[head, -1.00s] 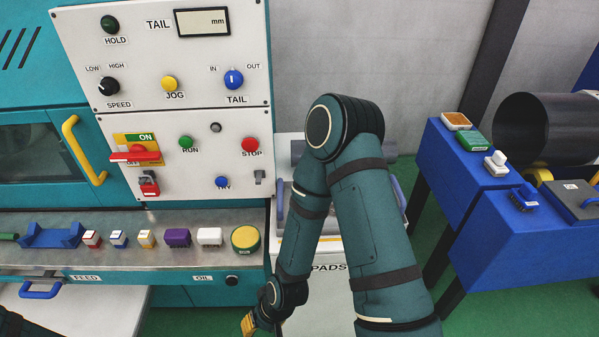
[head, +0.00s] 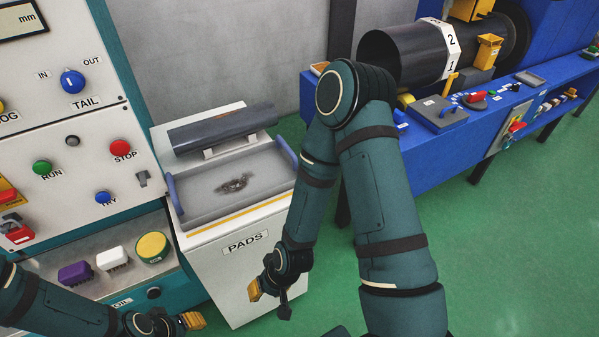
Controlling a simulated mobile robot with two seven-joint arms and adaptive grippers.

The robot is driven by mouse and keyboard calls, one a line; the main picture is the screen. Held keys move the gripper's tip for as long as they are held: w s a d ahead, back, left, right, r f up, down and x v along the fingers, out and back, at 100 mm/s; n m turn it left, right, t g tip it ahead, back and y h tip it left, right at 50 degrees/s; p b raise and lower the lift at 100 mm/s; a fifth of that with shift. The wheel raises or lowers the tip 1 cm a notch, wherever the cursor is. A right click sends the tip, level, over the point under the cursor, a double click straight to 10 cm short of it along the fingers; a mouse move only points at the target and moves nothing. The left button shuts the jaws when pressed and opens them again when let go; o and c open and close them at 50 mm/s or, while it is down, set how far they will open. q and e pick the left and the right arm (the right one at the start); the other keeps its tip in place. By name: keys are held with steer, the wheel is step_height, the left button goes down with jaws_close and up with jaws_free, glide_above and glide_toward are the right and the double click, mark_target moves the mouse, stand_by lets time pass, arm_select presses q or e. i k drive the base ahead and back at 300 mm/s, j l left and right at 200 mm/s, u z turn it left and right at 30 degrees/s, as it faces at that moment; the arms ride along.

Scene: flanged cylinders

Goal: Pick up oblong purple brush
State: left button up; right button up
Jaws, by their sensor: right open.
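The oblong purple brush (head: 76,272) lies on the grey ledge of the teal machine at the lower left, beside a white brush (head: 112,258) and a round yellow-topped piece (head: 152,247). My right gripper (head: 256,291) hangs in front of the white PADS cabinet, well to the right of the purple brush. It is open, and no object shows in it. My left gripper (head: 192,320) is low at the bottom edge, below and right of the purple brush. Its yellow fingertips show, but not whether they are apart.
A white cabinet marked PADS (head: 245,245) bears a grey tray (head: 195,208) and a dark half-pipe (head: 222,128). The control panel (head: 85,150) stands at left. A blue bench (head: 400,160) holds a big dark pipe (head: 400,55). Green floor is free at right.

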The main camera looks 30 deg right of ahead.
mark_target(80, 272)
steer(key=z, duration=0.55)
steer(key=u, duration=1.45)
